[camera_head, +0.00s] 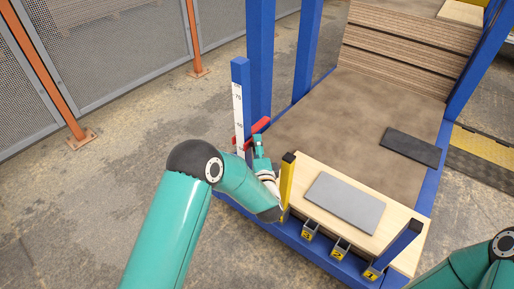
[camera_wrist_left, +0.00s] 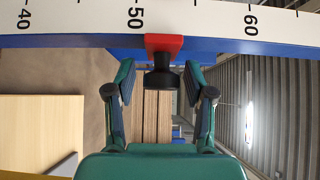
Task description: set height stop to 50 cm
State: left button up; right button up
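The height stop (camera_head: 261,125) is a red piece on a blue post with a white scale (camera_head: 238,108) at the rack's left corner. In the left wrist view the red stop (camera_wrist_left: 164,43) carries a black knob (camera_wrist_left: 163,77). It sits just right of the 50 label, toward 60, on the scale (camera_wrist_left: 200,17). My left gripper (camera_head: 259,143) is at the post; in its wrist view the fingers (camera_wrist_left: 160,82) are open, one on each side of the knob, with gaps. My right arm enters at lower right; its gripper is out of view.
A grey board (camera_head: 345,201) lies on a light wooden board (camera_head: 400,215) near the front edge. A dark slab (camera_head: 411,147) lies at the right. A yellow post (camera_head: 287,180) and numbered slots (camera_head: 310,230) line the front. A mesh fence (camera_head: 100,50) stands at the left.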

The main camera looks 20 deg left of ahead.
pick_arm(q)
grip_shut()
notch_tip(320, 180, down, 4)
jog(key=shift+r+b, duration=0.1)
jog(key=shift+b, duration=1)
jog(key=shift+o, duration=1.4)
grip_release()
jog(key=shift+s, duration=0.1)
jog(key=v, duration=1.1)
jog(key=shift+s+d, duration=0.2)
jog(key=shift+s, duration=0.15)
